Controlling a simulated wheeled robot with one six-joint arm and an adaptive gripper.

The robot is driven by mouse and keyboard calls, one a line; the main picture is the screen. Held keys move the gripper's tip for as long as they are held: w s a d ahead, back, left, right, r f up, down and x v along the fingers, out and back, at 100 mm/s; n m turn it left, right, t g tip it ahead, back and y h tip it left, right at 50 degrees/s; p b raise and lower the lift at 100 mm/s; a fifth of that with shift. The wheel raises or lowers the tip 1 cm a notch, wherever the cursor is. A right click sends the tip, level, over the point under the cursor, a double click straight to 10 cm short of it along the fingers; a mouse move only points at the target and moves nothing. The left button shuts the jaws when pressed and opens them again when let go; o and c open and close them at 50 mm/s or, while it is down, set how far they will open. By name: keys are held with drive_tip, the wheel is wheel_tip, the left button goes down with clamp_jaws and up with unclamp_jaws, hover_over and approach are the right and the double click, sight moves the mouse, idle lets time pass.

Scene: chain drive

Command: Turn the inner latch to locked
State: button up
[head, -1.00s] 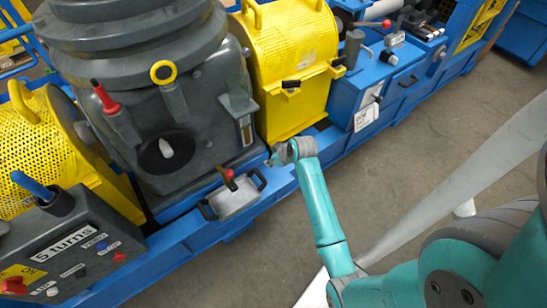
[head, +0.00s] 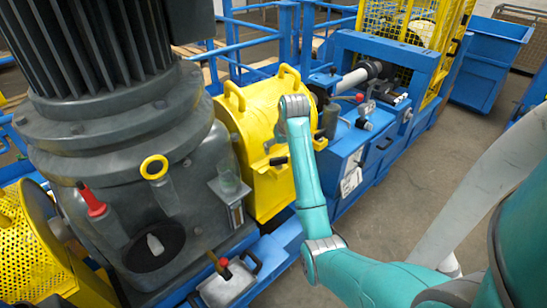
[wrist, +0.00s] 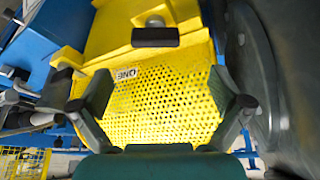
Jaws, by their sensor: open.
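The yellow perforated guard (head: 262,135) stands beside the grey gearbox. I cannot tell surely which is the inner one, or whether either is locked. In the wrist view a black latch grip (wrist: 155,37) on a silver pivot lies above the middle of the guard. My gripper (wrist: 160,92) is open and empty, its fingers apart over the perforated face. In the head view the gripper is hidden behind my arm's end.
The grey gearbox (head: 180,190) with a yellow ring and red handle stands left of the guard. A blue cabinet (head: 360,150) with levers is to its right. Blue rails run behind. The floor (head: 425,165) to the right is clear.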

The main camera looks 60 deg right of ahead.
sight(279, 158)
drive_tip(key=x, duration=0.6)
drive_tip(key=d+x, duration=0.1)
drive_tip(key=x, duration=0.3)
drive_tip(key=shift+r, duration=0.15)
drive_tip(key=c, duration=1.1)
